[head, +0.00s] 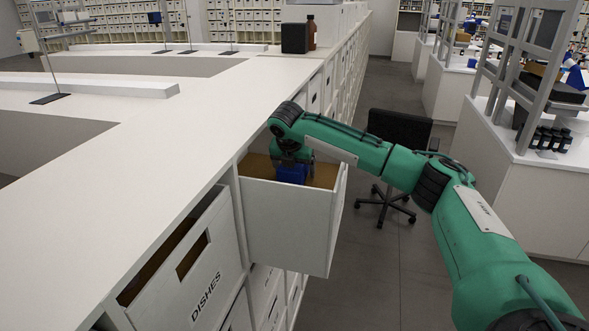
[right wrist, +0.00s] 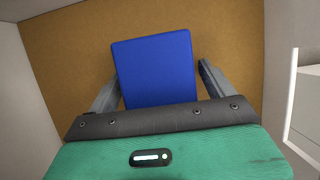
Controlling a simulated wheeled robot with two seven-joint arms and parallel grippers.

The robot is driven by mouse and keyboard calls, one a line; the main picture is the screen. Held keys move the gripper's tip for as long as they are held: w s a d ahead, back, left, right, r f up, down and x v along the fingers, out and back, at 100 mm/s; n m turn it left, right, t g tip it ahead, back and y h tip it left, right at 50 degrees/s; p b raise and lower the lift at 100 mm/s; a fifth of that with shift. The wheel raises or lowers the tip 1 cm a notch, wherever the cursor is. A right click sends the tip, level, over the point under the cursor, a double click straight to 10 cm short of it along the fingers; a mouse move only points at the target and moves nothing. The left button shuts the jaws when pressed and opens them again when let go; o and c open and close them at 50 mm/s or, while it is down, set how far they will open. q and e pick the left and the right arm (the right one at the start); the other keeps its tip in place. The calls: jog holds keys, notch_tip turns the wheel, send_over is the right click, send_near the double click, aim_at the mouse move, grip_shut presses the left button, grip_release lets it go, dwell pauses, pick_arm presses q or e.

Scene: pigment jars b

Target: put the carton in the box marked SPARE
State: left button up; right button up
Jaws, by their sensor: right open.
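The blue carton (head: 293,174) is inside a white box (head: 285,222) that is pulled out from the shelf front. My right gripper (head: 292,160) reaches down into this box from above. In the right wrist view the carton (right wrist: 155,70) lies between the two grey fingers of the gripper (right wrist: 158,78), over the brown box floor (right wrist: 75,55). The fingers are spread, with a gap at the right finger. Any marking on the pulled-out box is hidden from view, so I cannot read SPARE. My left gripper is out of view.
A box marked DISHES (head: 190,265) sits nearer, partly out. A long white countertop (head: 140,165) runs above the boxes. A black office chair (head: 400,130) stands in the aisle beyond my right arm. Grey floor (head: 375,260) is clear right of the box.

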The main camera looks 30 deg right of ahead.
jog(key=shift+a+r+b, duration=0.15)
jog(key=shift+r+b, duration=0.15)
jog(key=shift+b, duration=0.05)
jog(key=b+v, duration=0.5)
jog(key=v, duration=0.5)
jog(key=shift+s+a+r, duration=0.1)
jog(key=shift+s+r, duration=0.05)
jog(key=shift+r, duration=0.05)
jog(key=shift+s+r, duration=0.1)
jog(key=shift+r, duration=0.35)
